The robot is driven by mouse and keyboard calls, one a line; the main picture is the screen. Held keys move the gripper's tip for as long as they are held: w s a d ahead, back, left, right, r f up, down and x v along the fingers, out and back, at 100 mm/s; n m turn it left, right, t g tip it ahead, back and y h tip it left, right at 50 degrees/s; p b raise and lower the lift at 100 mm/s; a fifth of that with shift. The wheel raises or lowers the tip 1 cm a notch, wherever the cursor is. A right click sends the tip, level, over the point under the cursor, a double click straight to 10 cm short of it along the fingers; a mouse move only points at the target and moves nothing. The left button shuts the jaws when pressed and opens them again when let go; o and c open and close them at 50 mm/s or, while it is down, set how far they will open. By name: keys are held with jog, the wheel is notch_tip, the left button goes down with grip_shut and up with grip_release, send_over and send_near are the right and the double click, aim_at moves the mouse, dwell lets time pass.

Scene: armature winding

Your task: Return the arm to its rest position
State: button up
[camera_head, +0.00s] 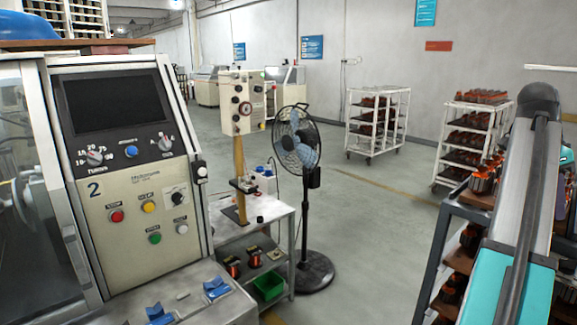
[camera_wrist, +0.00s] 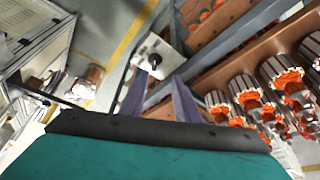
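My arm (camera_head: 525,200) reaches along the right side of the head view, a grey and teal link running from the bottom edge upward beside a rack. My gripper (camera_wrist: 160,80) shows in the wrist view as two purple fingers standing apart, with nothing visible held between them. Beyond the fingertips is a pale block with a black round part, too unclear to name. My gripper is close beside a brown shelf (camera_wrist: 275,50) bearing several armatures (camera_wrist: 250,97) with orange windings. The gripper itself cannot be made out in the head view.
A dark-framed rack (camera_head: 441,240) with armatures stands beside my arm. A control machine (camera_head: 130,200) fills the left. A fan (camera_head: 307,190) and a small bench (camera_head: 285,215) stand mid-view. White trolleys (camera_head: 378,125) stand at the back. The floor (camera_head: 370,230) between is clear.

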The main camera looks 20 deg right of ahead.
jog(key=w+a+f+n, duration=0.1)
jog(key=w+a+f, duration=0.2)
jog(key=w+f, duration=0.35)
jog(key=w+a+f+n+g+y, duration=0.1)
jog(key=w+a+f+n, duration=0.15)
jog(key=w+f, duration=0.35)
jog(key=w+a+f, duration=0.3)
jog(key=w+f, duration=0.2)
jog(key=f, duration=0.3)
jog(key=w+a+f+n+g+y, duration=0.1)
jog(key=w+a+f+n, duration=0.2)
jog(key=a+f, duration=0.85)
jog(key=w+a+f+n+g, duration=0.1)
jog(key=w+a+f+n, duration=0.2)
jog(key=a+f, duration=0.8)
jog(key=s+a+f+n+g, duration=0.1)
jog(key=s+a+f+n, duration=0.25)
jog(key=a+f, duration=0.65)
jog(key=s+a+f+n, duration=0.2)
jog(key=s+a+f, duration=0.4)
jog(key=f, duration=0.7)
jog(key=s+a+f+n+t+y, duration=0.1)
jog(key=s+a+f+n, duration=0.9)
jog(key=s+a+f, duration=0.4)
jog(key=shift+s+a+n, duration=0.35)
jog(key=shift+s+n, duration=0.05)
jog(key=shift+s, duration=0.8)
